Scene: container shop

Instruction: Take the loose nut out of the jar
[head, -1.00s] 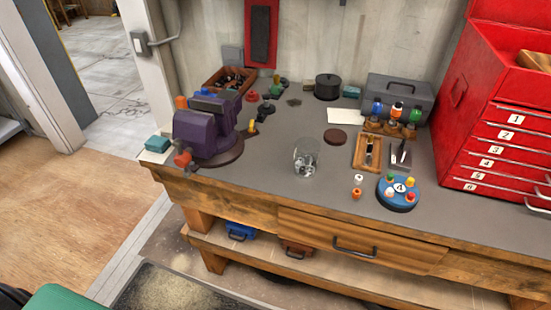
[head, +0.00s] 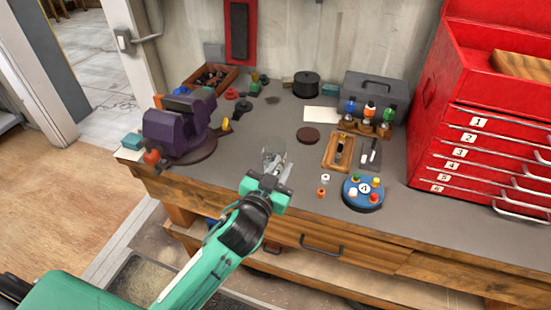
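The clear glass jar (head: 273,150) stands upright on the grey bench top, left of the bench's middle. Its mouth looks uncovered. My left gripper (head: 277,168) is at the jar's near side and covers its lower part. I cannot tell whether its fingers touch the glass or how far apart they are. The loose nut cannot be made out now, as the gripper hides the jar's bottom. My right gripper is not in view.
A brown disc (head: 308,135) lies right of the jar. A wooden tray (head: 338,152) and a blue round holder with coloured pegs (head: 363,193) are farther right. A purple vise (head: 178,130) stands left. A red drawer cabinet (head: 480,150) bounds the right side.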

